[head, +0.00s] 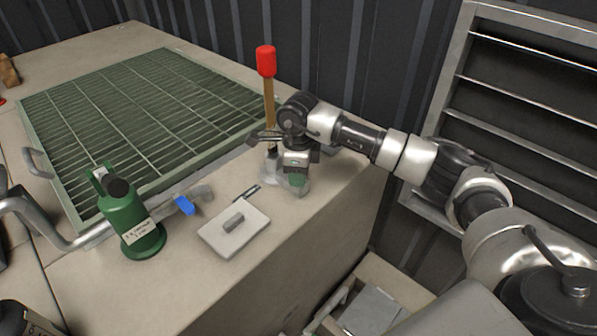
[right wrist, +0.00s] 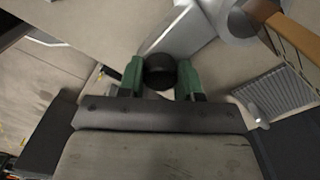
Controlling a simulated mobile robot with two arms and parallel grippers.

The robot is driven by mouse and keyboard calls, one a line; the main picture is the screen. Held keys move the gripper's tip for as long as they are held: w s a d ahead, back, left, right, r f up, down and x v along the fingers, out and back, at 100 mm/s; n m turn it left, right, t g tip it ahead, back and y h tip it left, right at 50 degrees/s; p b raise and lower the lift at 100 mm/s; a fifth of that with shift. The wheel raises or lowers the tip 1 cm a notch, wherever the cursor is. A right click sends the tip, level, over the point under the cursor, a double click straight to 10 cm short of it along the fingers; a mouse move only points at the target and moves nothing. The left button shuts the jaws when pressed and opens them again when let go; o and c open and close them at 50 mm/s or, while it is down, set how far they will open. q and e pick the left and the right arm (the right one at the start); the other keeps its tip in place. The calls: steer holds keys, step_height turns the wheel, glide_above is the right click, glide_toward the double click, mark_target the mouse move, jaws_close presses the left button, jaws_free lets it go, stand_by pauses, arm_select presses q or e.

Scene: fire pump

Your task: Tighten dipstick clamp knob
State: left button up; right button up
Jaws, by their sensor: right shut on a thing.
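The dipstick has a red grip (head: 266,61) and a brown stick (head: 269,101) that stands upright near the back edge of the bench top. It sits in a metal fitting (head: 270,170), partly hidden by my right arm. In the right wrist view the round black knob (right wrist: 159,70) sits between the green fingers of my right gripper (right wrist: 159,78), which is shut on it. The brown stick also shows at upper right in that view (right wrist: 297,38). In the head view my right gripper (head: 297,181) is low beside the fitting, and the knob is hidden. My left gripper is not in view.
A pale plate with a small block (head: 233,238) lies in front of the fitting. A green grate (head: 140,117) covers the back left. A louvred panel (head: 520,90) is at right.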

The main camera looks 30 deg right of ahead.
steer(key=o, duration=0.9)
steer(key=shift+r, duration=0.15)
step_height(320, 180, up, 11)
steer(key=shift+f, duration=0.2)
